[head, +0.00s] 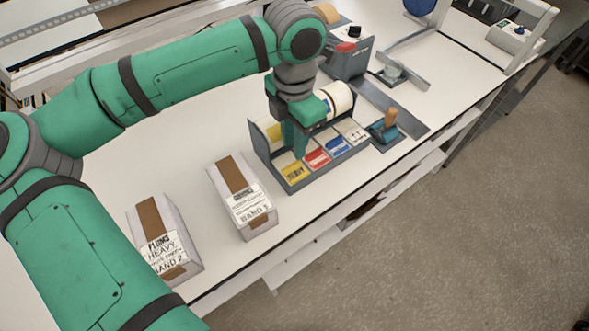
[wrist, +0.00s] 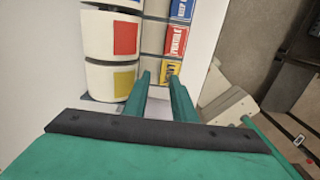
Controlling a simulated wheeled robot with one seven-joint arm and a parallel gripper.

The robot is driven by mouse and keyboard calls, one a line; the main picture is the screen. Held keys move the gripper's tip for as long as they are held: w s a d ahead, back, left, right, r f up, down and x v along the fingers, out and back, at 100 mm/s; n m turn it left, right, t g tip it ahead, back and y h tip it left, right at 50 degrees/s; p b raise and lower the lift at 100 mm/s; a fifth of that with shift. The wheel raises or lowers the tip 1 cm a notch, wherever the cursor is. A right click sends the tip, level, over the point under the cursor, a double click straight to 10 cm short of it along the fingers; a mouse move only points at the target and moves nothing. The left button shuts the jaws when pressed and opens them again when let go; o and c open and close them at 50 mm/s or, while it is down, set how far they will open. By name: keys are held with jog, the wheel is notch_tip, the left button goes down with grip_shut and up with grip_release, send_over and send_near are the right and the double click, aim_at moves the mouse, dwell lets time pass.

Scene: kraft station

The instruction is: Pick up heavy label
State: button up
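The heavy label is the yellow label (head: 293,173) at the near left end of the grey label dispenser (head: 307,182). It also shows in the wrist view (wrist: 170,72), just beyond my fingertips, below the red FRAGILE label. My gripper (head: 296,152) points down over the dispenser's near end, between the rolls and the front labels. In the wrist view my gripper (wrist: 160,77) has its two green fingers apart with nothing seen between them. I cannot tell if a fingertip touches the yellow label.
Red (head: 317,158), blue (head: 337,146) and white (head: 357,134) labels continue along the dispenser. Two labelled cartons stand to the left, one marked BAND 3 (head: 232,178) and one marked HEAVY BAND 2 (head: 150,217). A stamp with a wooden handle (head: 390,118) is right of the dispenser.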

aim_at(296, 165)
jog(key=shift+d+f, duration=0.15)
jog(key=shift+f, duration=2.65)
grip_shut()
